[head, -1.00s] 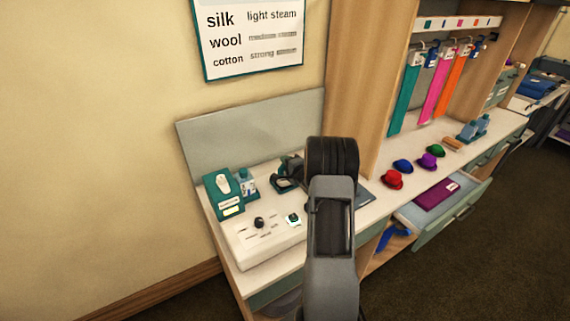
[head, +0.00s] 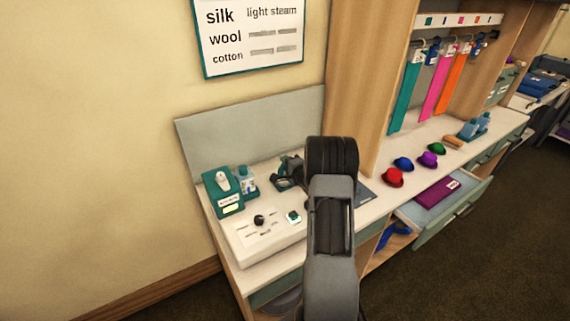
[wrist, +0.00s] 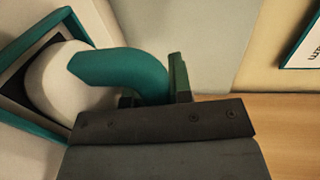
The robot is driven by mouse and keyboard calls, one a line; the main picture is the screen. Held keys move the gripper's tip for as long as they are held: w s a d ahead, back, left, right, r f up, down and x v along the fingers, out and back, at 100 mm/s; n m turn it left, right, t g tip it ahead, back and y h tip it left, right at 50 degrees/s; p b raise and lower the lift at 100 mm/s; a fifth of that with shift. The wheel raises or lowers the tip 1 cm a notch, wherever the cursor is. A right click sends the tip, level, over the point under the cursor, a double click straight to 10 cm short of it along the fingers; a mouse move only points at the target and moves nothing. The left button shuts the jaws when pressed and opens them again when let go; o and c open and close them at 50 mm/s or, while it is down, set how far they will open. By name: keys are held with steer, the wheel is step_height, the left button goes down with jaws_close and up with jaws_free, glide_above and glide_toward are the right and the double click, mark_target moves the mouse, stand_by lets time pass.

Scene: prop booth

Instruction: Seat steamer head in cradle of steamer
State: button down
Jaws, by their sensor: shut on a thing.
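In the wrist view, my gripper (wrist: 153,88) is shut on the curved teal handle of the steamer head (wrist: 118,68). The head's rounded white body extends left. It overlaps a dark recess with a teal rim, which looks like the cradle (wrist: 62,15). I cannot tell whether the white body is touching it or just in front of it. In the head view, the dark, teal-edged cradle (head: 283,186) is on the counter beside my gripper (head: 291,166). My own arm hides much of this spot, and the steamer head is hard to make out there.
A teal box (head: 228,203) with a white piece and a bottle (head: 248,182) stand left of the cradle. A white console (head: 262,238) with a black knob is in front. Several small hats, one red (head: 392,177), and an open drawer (head: 440,200) lie right.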

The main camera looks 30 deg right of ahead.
steer(key=shift+r, duration=0.1)
steer(key=c, duration=0.9)
jaws_free()
steer(key=shift+c, duration=0.2)
steer(key=shift+s, duration=0.1)
steer(key=s, duration=0.4)
steer(key=s+r+b, duration=0.1)
steer(key=s, duration=0.4)
steer(key=s+r, duration=0.1)
steer(key=s, duration=0.3)
steer(key=shift+s+a+b, duration=0.25)
steer(key=shift+a+b, duration=0.05)
